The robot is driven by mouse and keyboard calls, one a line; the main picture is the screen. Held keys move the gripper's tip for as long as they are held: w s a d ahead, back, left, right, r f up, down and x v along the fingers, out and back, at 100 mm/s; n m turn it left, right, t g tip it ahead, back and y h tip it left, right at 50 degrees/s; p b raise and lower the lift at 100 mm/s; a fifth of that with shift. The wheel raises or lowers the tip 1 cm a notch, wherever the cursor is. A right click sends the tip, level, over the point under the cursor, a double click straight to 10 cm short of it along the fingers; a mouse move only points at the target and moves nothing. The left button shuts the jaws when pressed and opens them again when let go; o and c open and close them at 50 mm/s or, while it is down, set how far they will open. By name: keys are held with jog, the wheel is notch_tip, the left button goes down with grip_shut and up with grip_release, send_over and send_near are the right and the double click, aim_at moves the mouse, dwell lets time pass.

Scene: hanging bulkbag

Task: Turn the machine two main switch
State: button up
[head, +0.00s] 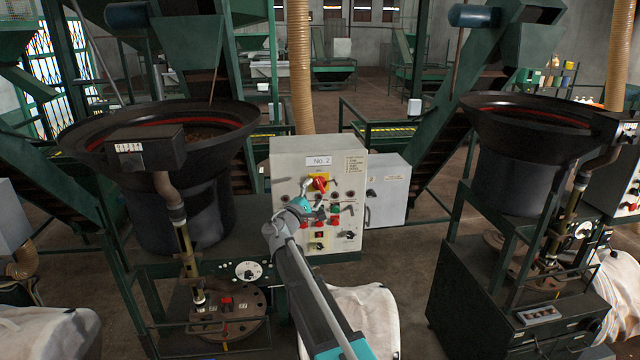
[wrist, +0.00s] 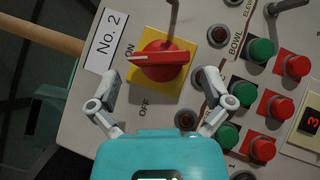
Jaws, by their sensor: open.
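The machine two main switch is a red rotary knob (wrist: 160,60) on a yellow plate (wrist: 150,92) marked ON and OFF. Its white-marked handle points left in the wrist view, ending close to the ON label. In the head view the red knob (head: 318,182) sits on the light grey panel (head: 285,158) under the "No. 2" label (head: 319,160). My gripper (wrist: 160,78) is open and empty in front of the panel. In the wrist view its fingers stand either side of the knob, apart from it. The head view also shows my gripper (head: 305,197).
Green buttons (wrist: 261,50) and red buttons (wrist: 295,65) stand close to the right finger in the wrist view. A grey box (head: 392,190) adjoins the panel. Black bowls stand left (head: 200,115) and right (head: 540,110). Pale bags (head: 368,310) lie low in front.

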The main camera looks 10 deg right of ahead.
aim_at(320, 186)
jog(key=shift+p+x, duration=0.3)
jog(key=shift+x, duration=1.3)
jog(key=c, duration=0.9)
